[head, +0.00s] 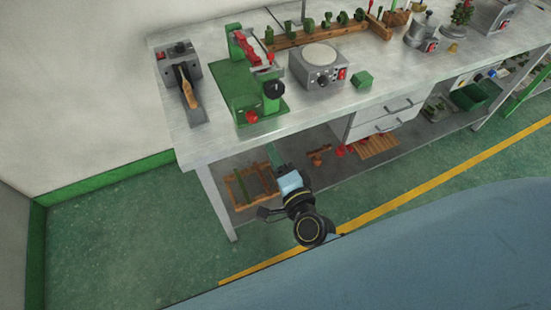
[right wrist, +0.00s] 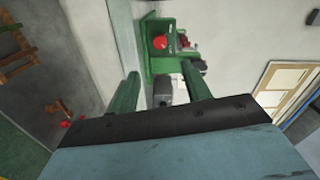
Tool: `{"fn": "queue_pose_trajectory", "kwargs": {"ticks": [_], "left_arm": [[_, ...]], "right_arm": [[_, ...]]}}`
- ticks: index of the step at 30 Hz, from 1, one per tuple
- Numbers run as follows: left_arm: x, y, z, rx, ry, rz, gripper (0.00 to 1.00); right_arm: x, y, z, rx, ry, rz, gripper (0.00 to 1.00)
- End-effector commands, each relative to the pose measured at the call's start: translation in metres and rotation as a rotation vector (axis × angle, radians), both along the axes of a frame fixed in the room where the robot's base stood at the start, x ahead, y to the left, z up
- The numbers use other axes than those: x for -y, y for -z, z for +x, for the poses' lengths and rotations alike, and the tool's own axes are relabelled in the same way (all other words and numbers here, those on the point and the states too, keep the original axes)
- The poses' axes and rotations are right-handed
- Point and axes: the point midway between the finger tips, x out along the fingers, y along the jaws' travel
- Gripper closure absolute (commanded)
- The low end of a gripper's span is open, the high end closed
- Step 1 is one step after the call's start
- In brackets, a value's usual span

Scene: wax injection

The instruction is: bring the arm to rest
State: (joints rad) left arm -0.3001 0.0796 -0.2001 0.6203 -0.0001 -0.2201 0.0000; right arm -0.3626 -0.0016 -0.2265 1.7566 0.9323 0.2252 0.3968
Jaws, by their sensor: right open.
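My right gripper (head: 271,152) has green fingers and a pale blue body. In the head view it is in front of the workbench (head: 215,145), near its front edge. In the right wrist view its two fingers (right wrist: 160,84) stand apart with nothing held between them. Beyond them the green machine with a red knob (right wrist: 163,52) is seen, apart from the fingers. In the head view this green machine (head: 245,80) stands on the bench, above the gripper in the picture. My left gripper is not in view.
On the bench stand a grey box with a wooden-handled tool (head: 178,63), a round-topped device (head: 319,67), a green block (head: 362,79) and a wooden rack (head: 330,32). Below are drawers (head: 388,117) and a shelf with a wooden frame (head: 250,187). The floor at left is clear.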

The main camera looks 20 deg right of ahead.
Motion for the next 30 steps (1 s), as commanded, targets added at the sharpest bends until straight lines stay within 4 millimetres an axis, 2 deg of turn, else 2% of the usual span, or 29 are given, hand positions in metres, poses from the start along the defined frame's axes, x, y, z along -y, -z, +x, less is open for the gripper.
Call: {"fn": "queue_pose_trajectory", "kwargs": {"ticks": [10, 12, 14, 17, 20, 21, 23, 24, 26, 27, 29, 30], "left_arm": [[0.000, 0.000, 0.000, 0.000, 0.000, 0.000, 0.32], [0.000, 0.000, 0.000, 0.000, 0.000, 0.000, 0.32], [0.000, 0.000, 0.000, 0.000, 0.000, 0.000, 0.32], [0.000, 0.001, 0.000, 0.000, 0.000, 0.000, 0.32], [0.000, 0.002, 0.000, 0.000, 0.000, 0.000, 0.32], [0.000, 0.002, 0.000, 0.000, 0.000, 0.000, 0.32], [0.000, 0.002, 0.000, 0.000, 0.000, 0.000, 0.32], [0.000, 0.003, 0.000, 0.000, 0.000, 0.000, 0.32], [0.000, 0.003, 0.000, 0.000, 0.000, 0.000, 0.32], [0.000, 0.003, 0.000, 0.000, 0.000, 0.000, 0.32], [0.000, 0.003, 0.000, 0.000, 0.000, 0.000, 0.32], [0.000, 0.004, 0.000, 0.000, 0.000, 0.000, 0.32]], "right_arm": [[0.000, 0.001, 0.000, -0.002, -0.001, -0.002, 0.52], [-0.001, 0.008, -0.001, -0.017, -0.009, -0.021, 0.52], [-0.003, 0.024, -0.004, -0.049, -0.028, -0.065, 0.52], [-0.008, 0.074, -0.017, -0.146, -0.092, -0.201, 0.52], [-0.010, 0.141, -0.043, -0.285, -0.197, -0.390, 0.52], [-0.009, 0.169, -0.057, -0.343, -0.246, -0.467, 0.52], [-0.005, 0.208, -0.081, -0.429, -0.325, -0.580, 0.52], [-0.002, 0.233, -0.100, -0.487, -0.380, -0.650, 0.52], [0.005, 0.268, -0.129, -0.571, -0.468, -0.751, 0.52], [0.010, 0.290, -0.151, -0.626, -0.529, -0.814, 0.52], [0.021, 0.319, -0.185, -0.707, -0.625, -0.906, 0.52], [0.028, 0.336, -0.209, -0.761, -0.692, -0.963, 0.52]]}}
